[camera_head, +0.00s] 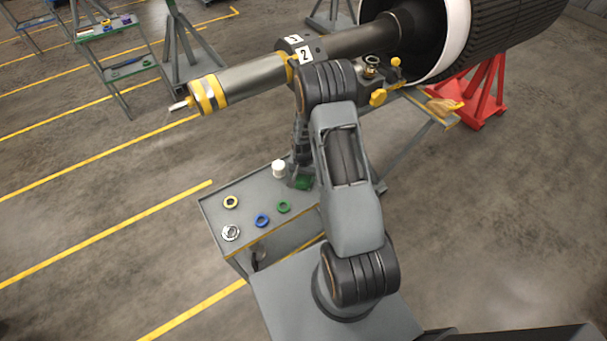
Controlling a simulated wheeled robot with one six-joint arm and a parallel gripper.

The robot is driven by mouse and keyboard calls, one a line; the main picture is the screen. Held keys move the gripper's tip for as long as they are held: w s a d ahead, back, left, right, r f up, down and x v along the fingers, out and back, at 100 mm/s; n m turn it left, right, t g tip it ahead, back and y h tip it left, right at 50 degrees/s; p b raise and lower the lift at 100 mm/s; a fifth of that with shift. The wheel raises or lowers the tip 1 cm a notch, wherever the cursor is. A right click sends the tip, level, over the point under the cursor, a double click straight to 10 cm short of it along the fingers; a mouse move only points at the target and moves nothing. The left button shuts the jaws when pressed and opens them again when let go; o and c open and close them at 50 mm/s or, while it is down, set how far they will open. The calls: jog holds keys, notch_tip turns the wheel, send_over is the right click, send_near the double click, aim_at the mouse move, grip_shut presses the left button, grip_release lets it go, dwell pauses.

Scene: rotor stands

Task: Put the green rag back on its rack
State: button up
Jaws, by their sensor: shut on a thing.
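My gripper (298,178) points down over the far right part of the grey cart top (222,212), partly hidden behind my own arm. It is shut on a small dark green thing, which looks like the green rag (304,184). The rag is at or just above the cart surface; I cannot tell whether it touches. A white cylinder (279,169) stands just left of the gripper. I cannot make out a rack for the rag; my arm hides part of the cart.
A large rotor shaft (250,82) spans above and behind. A red stand (485,95) is at the upper right. Floor at left is clear.

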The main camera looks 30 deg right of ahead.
jog(key=shift+f, duration=0.2)
jog(key=o, duration=0.9)
jog(key=shift+r, duration=0.1)
jog(key=s+a+r+n+t+b, duration=0.1)
jog(key=s+a+r+n, duration=0.1)
jog(key=r, duration=1)
jog(key=s+a+r+n+t, duration=0.1)
jog(key=s+a+r, duration=0.15)
jog(key=r, duration=0.95)
jog(key=s+a+r+n+t, duration=0.2)
jog(key=s+a+r+n, duration=0.2)
jog(key=s+r, duration=0.4)
jog(key=shift+s+a+r+n, duration=0.3)
jog(key=shift+s+a+r, duration=0.05)
jog(key=shift+s, duration=1.3)
